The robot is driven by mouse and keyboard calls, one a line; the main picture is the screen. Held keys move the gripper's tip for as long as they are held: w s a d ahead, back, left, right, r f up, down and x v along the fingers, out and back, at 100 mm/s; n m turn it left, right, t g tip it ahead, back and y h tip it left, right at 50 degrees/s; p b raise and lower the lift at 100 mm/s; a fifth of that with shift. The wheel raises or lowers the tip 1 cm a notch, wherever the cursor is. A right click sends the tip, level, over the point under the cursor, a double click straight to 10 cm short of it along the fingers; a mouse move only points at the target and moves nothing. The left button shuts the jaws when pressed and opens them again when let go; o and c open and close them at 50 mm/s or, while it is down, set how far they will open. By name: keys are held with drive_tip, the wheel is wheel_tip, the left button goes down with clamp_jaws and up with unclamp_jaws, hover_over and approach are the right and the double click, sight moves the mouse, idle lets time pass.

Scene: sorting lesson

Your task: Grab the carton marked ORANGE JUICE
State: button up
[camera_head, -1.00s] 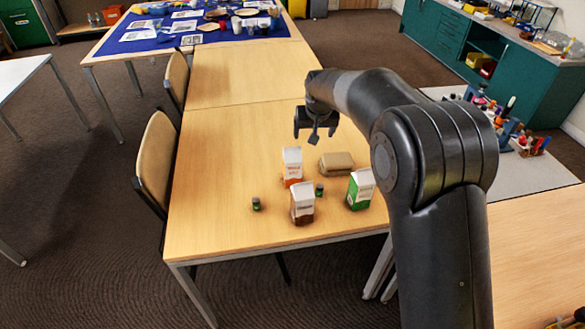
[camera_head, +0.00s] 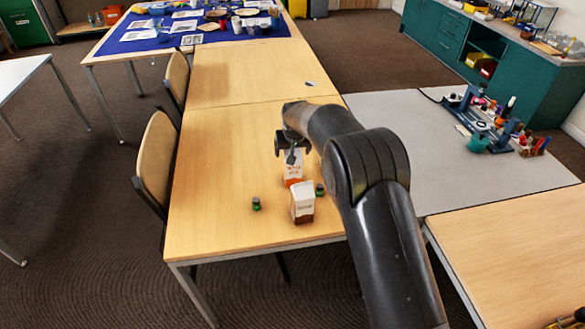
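A white carton with an orange base (camera_head: 293,170) stands upright on the wooden table. Its red-orange lettering is too small to read. My gripper (camera_head: 292,153) is pointing down at the carton's top, in front of part of it in the picture. Its two fingers look spread apart, with nothing seen held. Whether they touch the carton or are around it, I cannot tell. A second white carton with a brown base (camera_head: 303,204) stands nearer the front edge.
My arm covers the table's right side. The wooden table (camera_head: 215,150) is clear at left and behind.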

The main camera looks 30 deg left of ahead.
drive_tip(key=shift+x, duration=1.4)
drive_tip(key=c, duration=1.3)
drive_tip(key=shift+r, duration=0.1)
